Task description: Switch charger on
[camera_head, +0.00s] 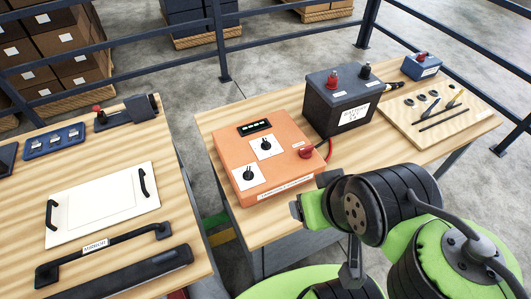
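The orange charger box (233,158) sits on the wooden table in the middle of the view. Its top has a black display (254,127) with lit marks and two white plates, each with a small black switch: an upper one (266,146) and a lower one (248,175). The lever positions are too small to tell. A red knob or plug (306,151) is at its right edge. My green and black arm reaches in from the lower right. My gripper (298,208) seems to be at its left end, just below the charger's front edge and apart from the switches. Its fingers cannot be made out.
A dark battery (340,101) with red and black terminals stands right behind the charger. A tool board (437,116) and a blue box (422,66) are farther right. A second table on the left holds a white panel (100,203) and black handles. Dark railings run behind.

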